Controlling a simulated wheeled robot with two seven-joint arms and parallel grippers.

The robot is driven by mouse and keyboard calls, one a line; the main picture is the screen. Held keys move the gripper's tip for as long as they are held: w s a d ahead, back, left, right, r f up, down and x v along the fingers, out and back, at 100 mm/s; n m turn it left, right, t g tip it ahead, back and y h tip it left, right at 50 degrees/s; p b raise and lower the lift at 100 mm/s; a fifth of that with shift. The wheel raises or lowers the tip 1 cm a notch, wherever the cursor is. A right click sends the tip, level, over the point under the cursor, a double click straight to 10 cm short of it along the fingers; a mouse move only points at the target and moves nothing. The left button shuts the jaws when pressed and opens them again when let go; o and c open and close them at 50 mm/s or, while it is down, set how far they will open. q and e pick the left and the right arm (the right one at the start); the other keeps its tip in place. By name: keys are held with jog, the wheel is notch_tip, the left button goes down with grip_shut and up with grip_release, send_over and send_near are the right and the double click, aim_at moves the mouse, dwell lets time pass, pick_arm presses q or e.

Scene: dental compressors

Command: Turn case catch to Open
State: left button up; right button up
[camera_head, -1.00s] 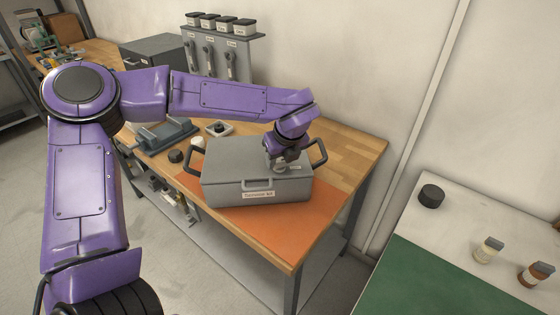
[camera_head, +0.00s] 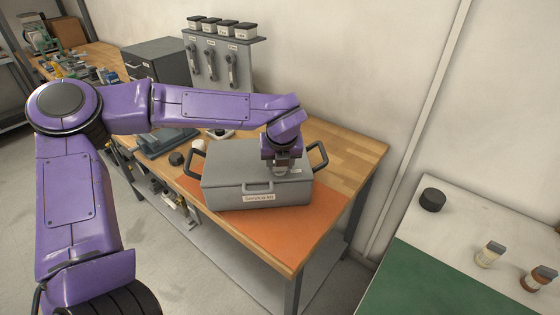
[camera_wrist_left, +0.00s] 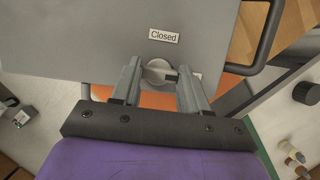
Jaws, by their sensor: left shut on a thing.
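The grey case (camera_head: 228,187) sits shut on the wooden bench, with a front handle, side handles and a front label. My left gripper (camera_head: 283,170) is on top of its lid, at the right part. In the left wrist view, my left gripper's fingers (camera_wrist_left: 160,75) are on both sides of the round grey case catch (camera_wrist_left: 157,70) and shut on it. The catch's bar seems to point right, toward a light label (camera_wrist_left: 197,76) mostly hidden by a finger. A "Closed" label (camera_wrist_left: 164,36) is above the catch in that view. My right gripper is not in view.
An orange mat (camera_head: 290,240) lies under the case on the bench (camera_head: 352,160). A grey rack with levers (camera_head: 222,60) and a dark grey cabinet (camera_head: 155,58) stand behind. A side table (camera_head: 462,225) at right holds a black knob and small bottles.

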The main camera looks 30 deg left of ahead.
pick_arm(q)
jog(key=shift+s+f, duration=0.1)
jog(key=shift+f, duration=0.1)
jog(key=o, duration=1.1)
jog(key=shift+c, duration=0.2)
jog(key=shift+r, duration=0.1)
jog(key=shift+d+r, duration=0.1)
jog(key=shift+r, duration=0.1)
jog(key=b+v, duration=0.1)
jog(key=v, duration=0.9)
jog(key=shift+b, duration=0.4)
jog(key=shift+r, duration=0.1)
